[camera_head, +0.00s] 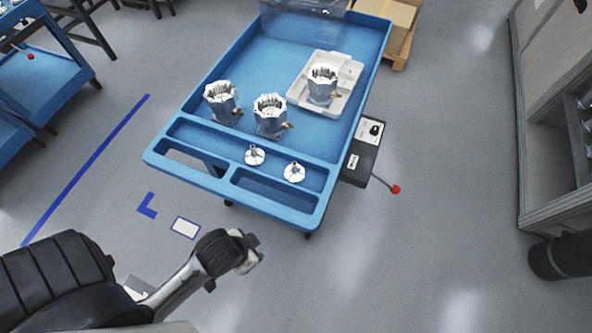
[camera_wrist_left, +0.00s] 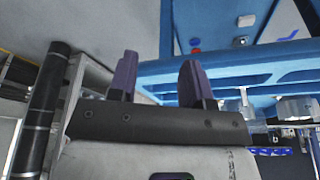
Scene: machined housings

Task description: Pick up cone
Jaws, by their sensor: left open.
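Two small silver cone-like pieces with round flanges lie on the near ledge of the blue cart (camera_head: 160,155). The left cone (camera_head: 254,155) and the right cone (camera_head: 294,172) sit a short way apart. My left gripper (camera_head: 254,262) is below and in front of the cart's near edge, clear of both cones. In the left wrist view its two purple fingers (camera_wrist_left: 158,85) stand apart with nothing between them. The cart's blue edge (camera_wrist_left: 230,68) shows behind them. I cannot make out a cone in that view. My right gripper is not in view.
Two machined housings (camera_head: 222,103) (camera_head: 270,116) stand on the cart, and a third (camera_head: 321,86) stands in a white tray (camera_head: 339,104). A black box with a red-knobbed lever (camera_head: 395,189) is on the cart's right side. Grey floor around the cart is open.

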